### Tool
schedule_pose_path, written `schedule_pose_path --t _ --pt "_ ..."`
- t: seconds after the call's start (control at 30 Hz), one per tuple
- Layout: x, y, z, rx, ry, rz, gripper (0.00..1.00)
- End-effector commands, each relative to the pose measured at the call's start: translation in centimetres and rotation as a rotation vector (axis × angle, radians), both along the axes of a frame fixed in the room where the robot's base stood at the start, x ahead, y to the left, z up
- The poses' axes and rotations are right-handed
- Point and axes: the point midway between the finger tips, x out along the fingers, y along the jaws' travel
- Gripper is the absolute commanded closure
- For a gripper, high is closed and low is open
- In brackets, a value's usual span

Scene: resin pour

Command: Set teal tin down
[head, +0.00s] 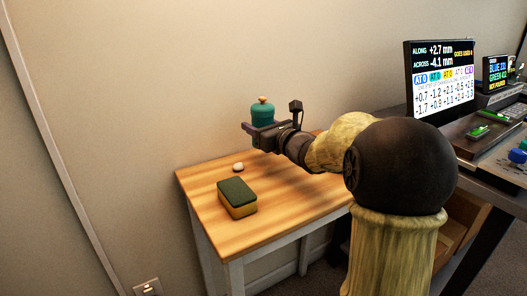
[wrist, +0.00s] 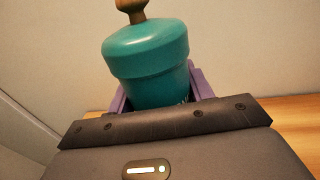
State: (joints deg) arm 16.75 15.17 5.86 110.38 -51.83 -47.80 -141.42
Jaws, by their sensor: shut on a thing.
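The teal tin (head: 262,113) has a rounded lid with a wooden knob on top. My gripper (head: 252,129) is shut on it and holds it upright in the head view, above the far side of the wooden table (head: 270,186). In the wrist view the tin (wrist: 148,60) sits between the purple fingers of my gripper (wrist: 158,92). Its lower end is hidden behind the gripper body.
A green and yellow sponge (head: 237,198) and a small white round thing (head: 238,166) lie on the table. The front middle of the tabletop is clear. A wall stands behind. A dark bench with a display screen (head: 440,80) is at the right.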

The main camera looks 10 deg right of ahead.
Motion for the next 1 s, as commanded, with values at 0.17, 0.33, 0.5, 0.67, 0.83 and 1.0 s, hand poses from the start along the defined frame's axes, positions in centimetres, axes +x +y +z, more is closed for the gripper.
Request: schedule_pose_path --t 0.17,0.33,0.5,0.67,0.83,1.0 --pt "0.0 0.0 -0.1 0.001 -0.002 0.0 0.73" --pt "0.0 0.0 -0.4 0.001 0.0 0.0 0.73" --pt "0.0 0.0 -3.0 0.002 0.002 0.002 0.73" --pt "0.0 0.0 -5.1 0.001 0.0 0.001 0.73" --pt "0.0 0.0 -5.1 0.001 -0.002 0.001 0.73" --pt "0.0 0.0 -5.2 0.001 -0.002 0.001 0.73"
